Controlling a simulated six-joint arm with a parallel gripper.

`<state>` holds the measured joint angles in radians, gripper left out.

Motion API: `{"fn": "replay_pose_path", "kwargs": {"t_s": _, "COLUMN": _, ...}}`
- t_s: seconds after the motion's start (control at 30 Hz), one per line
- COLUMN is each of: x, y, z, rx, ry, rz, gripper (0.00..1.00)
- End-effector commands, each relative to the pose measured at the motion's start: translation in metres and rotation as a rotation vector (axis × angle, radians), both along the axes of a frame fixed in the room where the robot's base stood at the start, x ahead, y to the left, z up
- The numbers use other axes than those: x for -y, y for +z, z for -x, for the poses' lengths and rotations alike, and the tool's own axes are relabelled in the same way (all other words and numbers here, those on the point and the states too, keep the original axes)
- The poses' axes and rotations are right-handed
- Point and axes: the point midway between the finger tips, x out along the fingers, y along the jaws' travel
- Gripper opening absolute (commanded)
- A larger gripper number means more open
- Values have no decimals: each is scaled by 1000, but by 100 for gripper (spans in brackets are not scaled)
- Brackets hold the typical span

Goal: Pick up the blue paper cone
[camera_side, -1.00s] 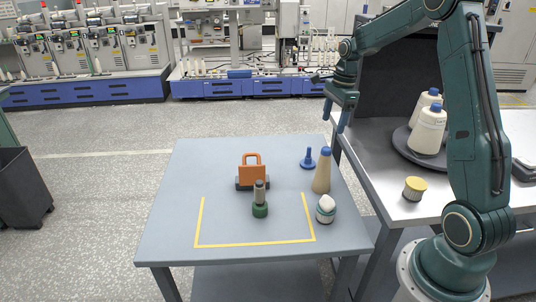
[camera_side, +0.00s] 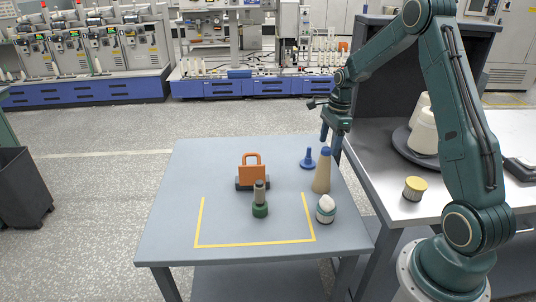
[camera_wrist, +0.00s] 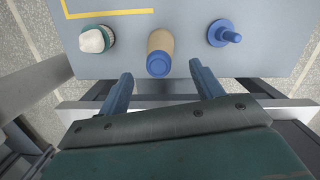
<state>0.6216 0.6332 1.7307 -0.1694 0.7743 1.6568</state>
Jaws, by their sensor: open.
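A tall tan paper cone with a blue tip (camera_side: 322,172) stands upright near the right edge of the grey table. In the wrist view the cone (camera_wrist: 160,52) shows its blue tip towards the camera, centred between the finger lines. A small all-blue flanged piece with a thin stem (camera_side: 308,159) stands just behind it, and shows to its right in the wrist view (camera_wrist: 224,33). My gripper (camera_side: 331,147) is open and empty, with its fingers pointing down, above and behind the cone near the table's right edge. In the wrist view its two fingers (camera_wrist: 161,71) are spread wide.
A white-topped, green-banded round piece (camera_side: 326,209) stands close in front of the cone. An orange padlock-like block (camera_side: 252,172) and a green-based spindle (camera_side: 260,200) stand left. The metal bench (camera_side: 380,160) adjoins on the right, carrying a yellow-topped spool (camera_side: 415,188).

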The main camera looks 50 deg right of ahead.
Motion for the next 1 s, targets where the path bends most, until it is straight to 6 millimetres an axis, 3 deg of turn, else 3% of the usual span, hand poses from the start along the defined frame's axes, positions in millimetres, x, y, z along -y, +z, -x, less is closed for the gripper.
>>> {"fn": "replay_pose_path", "kwargs": {"t_s": 0.13, "x": -2, "y": -12, "z": -1, "rx": -1, "ry": 1, "rz": 0, "gripper": 66}}
{"fn": "replay_pose_path", "kwargs": {"t_s": 0.53, "x": -3, "y": -22, "z": -1, "rx": -2, "ry": 0, "rz": -1, "gripper": 66}}
{"fn": "replay_pose_path", "kwargs": {"t_s": 1.0, "x": -9, "y": -65, "z": -5, "rx": -1, "ry": 0, "rz": 0, "gripper": 66}}
